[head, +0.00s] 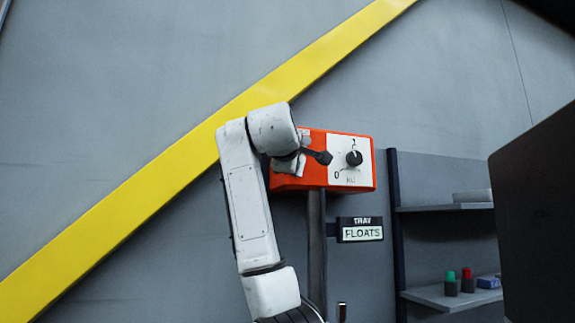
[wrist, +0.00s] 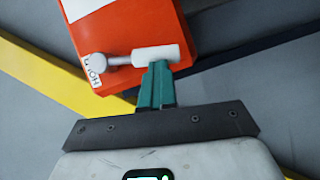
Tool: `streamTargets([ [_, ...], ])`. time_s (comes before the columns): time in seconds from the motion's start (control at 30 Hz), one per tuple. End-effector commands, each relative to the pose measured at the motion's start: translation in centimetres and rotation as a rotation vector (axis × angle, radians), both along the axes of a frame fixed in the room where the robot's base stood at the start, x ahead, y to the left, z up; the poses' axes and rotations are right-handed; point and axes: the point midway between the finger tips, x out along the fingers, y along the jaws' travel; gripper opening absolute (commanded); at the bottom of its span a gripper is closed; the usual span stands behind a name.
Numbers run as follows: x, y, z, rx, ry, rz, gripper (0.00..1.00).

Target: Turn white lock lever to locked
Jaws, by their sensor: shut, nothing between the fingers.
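The white lock lever (wrist: 155,54) is on the orange box (wrist: 125,25), seen close up in the wrist view. It has a thick cylindrical end at the right and a thinner stem running left to a round knob. My gripper (wrist: 158,68) has teal fingers, shut and empty. Their tips are at the lower edge of the thick end; I cannot tell whether they touch it. In the head view, my arm reaches the left side of the orange box (head: 315,180), and the lever cannot be made out there.
A small label (wrist: 96,70) sits beside the lever knob. The box front has a white panel with a black dial (head: 354,158). A FLOATS sign (head: 361,234) is below. Shelves (head: 450,296) with small items stand at the right. A yellow stripe (head: 130,228) crosses the wall.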

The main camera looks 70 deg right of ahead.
Motion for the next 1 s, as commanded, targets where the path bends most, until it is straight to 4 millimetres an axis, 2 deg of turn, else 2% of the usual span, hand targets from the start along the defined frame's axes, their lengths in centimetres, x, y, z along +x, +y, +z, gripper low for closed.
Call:
streamTargets([
  [0.03, -0.02, -0.27, -0.65, -0.012, 0.023, 0.001, 0.0],
  [0.2, -0.39, -0.6, -0.89, -0.056, 0.076, 0.001, 0.0],
  [1.0, -0.31, -0.8, -0.76, -0.085, 0.112, 0.002, 0.0],
])
